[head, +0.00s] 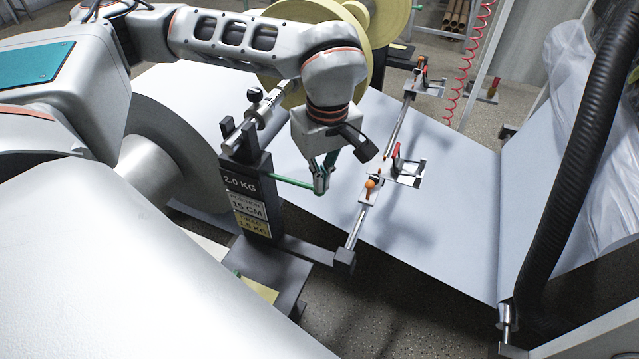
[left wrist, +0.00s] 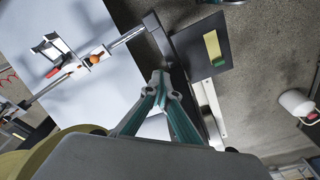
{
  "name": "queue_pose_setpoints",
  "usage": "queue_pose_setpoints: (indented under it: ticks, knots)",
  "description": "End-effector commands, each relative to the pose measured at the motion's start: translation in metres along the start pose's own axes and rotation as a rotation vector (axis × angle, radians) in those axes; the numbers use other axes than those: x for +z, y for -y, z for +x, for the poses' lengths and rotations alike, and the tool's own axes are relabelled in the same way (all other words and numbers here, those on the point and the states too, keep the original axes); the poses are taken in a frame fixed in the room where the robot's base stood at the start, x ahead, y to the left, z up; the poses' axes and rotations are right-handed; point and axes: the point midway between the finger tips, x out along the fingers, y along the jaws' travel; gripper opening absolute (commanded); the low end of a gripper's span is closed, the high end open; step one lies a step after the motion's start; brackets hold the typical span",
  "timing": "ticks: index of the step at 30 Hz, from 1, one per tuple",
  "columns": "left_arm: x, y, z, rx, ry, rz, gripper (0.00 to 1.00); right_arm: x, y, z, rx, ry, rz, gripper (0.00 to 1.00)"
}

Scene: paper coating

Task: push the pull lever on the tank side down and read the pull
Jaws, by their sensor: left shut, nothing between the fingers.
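A dark post (head: 262,222) stands beside the paper web, with labels reading "2.0 KG", "15 CM" and, on a yellow one, what looks like "1.5 KG". A thin green lever (head: 292,182) sticks out from the post to the right, roughly level. My left gripper (head: 321,188) is shut and empty, its fingertips at the lever's outer end; I cannot tell whether they touch it. In the left wrist view the shut fingertips (left wrist: 160,80) are in front of the dark post, and the lever is not clearly visible. My right gripper is not in view.
A metal bar with an orange knob (head: 370,184) crosses the white paper web (head: 450,230) to the right of my gripper. A black hose (head: 585,150) runs down the far right. A large white roll (head: 150,280) fills the lower left.

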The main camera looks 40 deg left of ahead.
Motion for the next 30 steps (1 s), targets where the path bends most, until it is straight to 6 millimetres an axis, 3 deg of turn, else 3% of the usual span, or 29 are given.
queue_pose_setpoints:
  ticks: [6, 11, 17, 25, 30]
  knots:
    - [0.003, 0.002, 0.029, -0.010, 0.003, -0.001, 0.00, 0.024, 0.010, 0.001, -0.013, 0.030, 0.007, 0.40]
    - [0.004, 0.001, 0.039, -0.006, 0.002, 0.000, 0.00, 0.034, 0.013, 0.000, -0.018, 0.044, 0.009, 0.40]
    - [0.005, 0.001, 0.035, -0.003, 0.001, 0.001, 0.00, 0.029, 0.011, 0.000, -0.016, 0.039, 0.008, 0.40]
    - [0.030, 0.001, 0.020, -0.001, 0.000, 0.003, 0.00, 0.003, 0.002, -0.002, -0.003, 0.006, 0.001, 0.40]
    - [0.033, 0.001, 0.022, -0.004, 0.001, -0.001, 0.00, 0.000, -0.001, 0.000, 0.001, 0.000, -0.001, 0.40]
